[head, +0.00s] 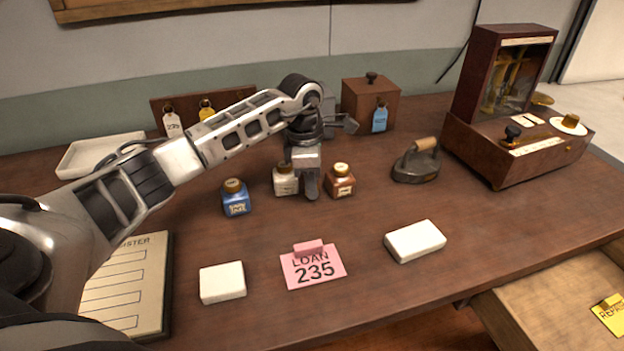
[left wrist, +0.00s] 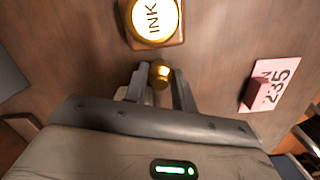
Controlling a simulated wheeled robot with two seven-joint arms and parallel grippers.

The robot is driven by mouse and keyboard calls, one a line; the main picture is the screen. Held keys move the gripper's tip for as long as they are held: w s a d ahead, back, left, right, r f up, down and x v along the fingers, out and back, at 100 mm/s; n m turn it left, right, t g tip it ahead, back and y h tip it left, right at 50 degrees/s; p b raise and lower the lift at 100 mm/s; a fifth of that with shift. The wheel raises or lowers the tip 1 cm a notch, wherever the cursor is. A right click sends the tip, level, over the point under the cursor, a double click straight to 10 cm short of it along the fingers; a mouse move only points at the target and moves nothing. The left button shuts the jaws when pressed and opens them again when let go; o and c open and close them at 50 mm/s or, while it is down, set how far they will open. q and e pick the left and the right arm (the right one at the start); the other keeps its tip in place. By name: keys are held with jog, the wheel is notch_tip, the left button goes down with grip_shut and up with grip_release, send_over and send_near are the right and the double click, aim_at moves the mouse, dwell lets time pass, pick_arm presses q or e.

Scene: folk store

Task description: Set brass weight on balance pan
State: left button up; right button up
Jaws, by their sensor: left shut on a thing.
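My left gripper (head: 308,190) points down over the middle of the table among the ink bottles. In the left wrist view it is shut on a small brass weight (left wrist: 160,74), held between the fingertips. The head view does not show the weight, hidden by the gripper. The balance (head: 515,95), a dark wooden case with a glass front, stands at the back right, far from the gripper. A white round pan (head: 557,125) with a small brass piece (head: 571,119) on it sits on its base at the right. My right gripper is not in view.
Blue (head: 236,200), white (head: 285,181) and brown (head: 340,183) ink bottles stand close around the gripper. An iron (head: 417,163) stands between them and the balance. A pink loan card (head: 314,268) and white blocks (head: 415,241) lie in front. An open drawer (head: 540,310) is at front right.

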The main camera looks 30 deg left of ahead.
pick_arm(q)
jog(key=shift+f, duration=0.35)
jog(key=o, duration=0.6)
jog(key=shift+f, duration=0.1)
jog(key=o, duration=0.4)
jog(key=shift+o, duration=0.2)
jog(key=shift+r, duration=0.65)
notch_tip(320, 180, up, 11)
jog(key=b, duration=0.1)
jog(key=shift+s+a, duration=0.35)
jog(key=shift+a, duration=0.1)
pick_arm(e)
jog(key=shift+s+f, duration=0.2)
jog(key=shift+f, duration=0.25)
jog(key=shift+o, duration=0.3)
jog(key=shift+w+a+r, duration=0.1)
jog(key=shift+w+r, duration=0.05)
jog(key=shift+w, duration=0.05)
